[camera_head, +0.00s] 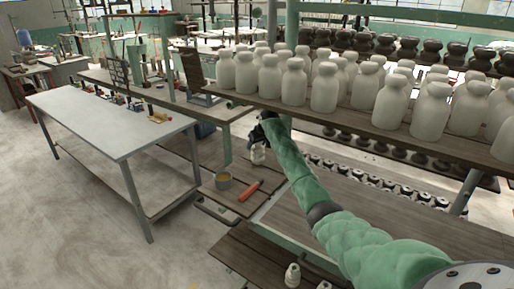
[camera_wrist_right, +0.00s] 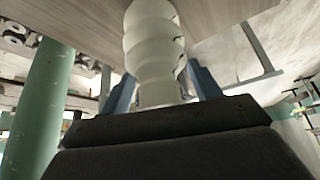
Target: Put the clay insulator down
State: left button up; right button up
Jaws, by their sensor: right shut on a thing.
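A pale clay insulator (camera_wrist_right: 153,50) with stacked rounded ridges stands between the two blue fingers of my right gripper (camera_wrist_right: 163,92) in the right wrist view. The gripper is shut on its lower part. In the head view my green right arm reaches in from the lower right, and the right gripper (camera_head: 259,148) shows small and dark near the middle. The white insulator (camera_head: 258,154) hangs at it, above the low wooden platform and beside the front edge of the shelf. My left gripper is not in view.
A shelf (camera_head: 400,136) crowded with white clay pieces (camera_head: 324,88) runs along the right. A grey table (camera_head: 100,125) at left is mostly bare. Loose insulators (camera_head: 292,275) stand at the bottom.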

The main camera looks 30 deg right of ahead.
dwell(0.4)
jog(key=o, duration=1.4)
jog(key=shift+f, duration=0.1)
